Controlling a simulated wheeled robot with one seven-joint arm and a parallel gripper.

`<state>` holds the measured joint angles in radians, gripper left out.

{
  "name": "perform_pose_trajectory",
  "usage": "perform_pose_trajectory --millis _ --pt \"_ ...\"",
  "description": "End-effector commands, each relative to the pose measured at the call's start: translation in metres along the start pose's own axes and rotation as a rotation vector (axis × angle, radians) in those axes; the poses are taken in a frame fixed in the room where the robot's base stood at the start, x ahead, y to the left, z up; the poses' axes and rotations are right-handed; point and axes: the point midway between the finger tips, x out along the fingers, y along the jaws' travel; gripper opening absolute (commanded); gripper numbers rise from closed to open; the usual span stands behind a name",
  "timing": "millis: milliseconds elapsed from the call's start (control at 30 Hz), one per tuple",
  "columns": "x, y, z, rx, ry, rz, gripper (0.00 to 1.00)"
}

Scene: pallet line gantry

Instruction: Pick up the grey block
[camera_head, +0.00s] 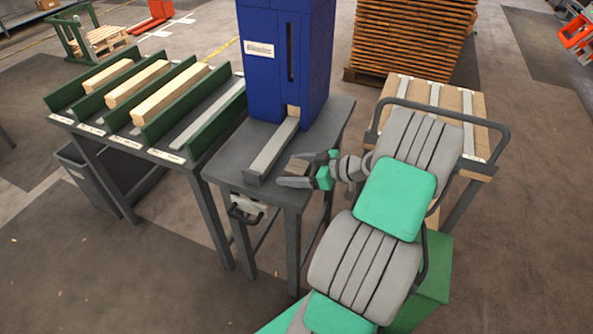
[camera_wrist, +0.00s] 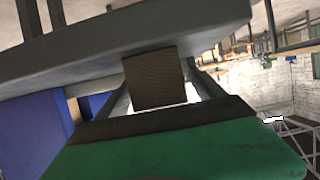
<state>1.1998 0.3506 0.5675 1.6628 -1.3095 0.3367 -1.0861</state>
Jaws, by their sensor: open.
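A small brownish-grey block (camera_head: 298,166), which I take for the grey block, is at the right side of the dark work table, by my gripper (camera_head: 304,172). In the wrist view the block (camera_wrist: 155,78) shows a dark, finely ribbed face between the two fingers of my gripper (camera_wrist: 162,85). The fingers are apart, one on each side of it. I cannot tell whether either finger touches it. The palm edge hides its near end.
The work table (camera_head: 312,148) carries a blue machine (camera_head: 287,60) with a long grey channel (camera_head: 272,150) running out of it. Left stands a rack (camera_head: 187,112) with green dividers and wooden bars. A slatted table (camera_head: 472,105) stands behind my arm.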

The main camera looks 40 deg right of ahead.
Motion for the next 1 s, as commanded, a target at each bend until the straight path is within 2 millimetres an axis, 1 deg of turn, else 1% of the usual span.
perform_pose_trajectory --millis 33,100,333,1000 --pt "0.0083 -0.0005 -0.0008 0.0 -0.001 -0.004 0.78" --pt "0.0152 -0.0001 -0.0008 -0.001 0.0 -0.001 0.78" --pt "0.0181 -0.0001 -0.0002 -0.002 -0.001 -0.001 0.78" --pt "0.0176 0.0001 -0.0003 -0.002 -0.001 -0.001 0.23"
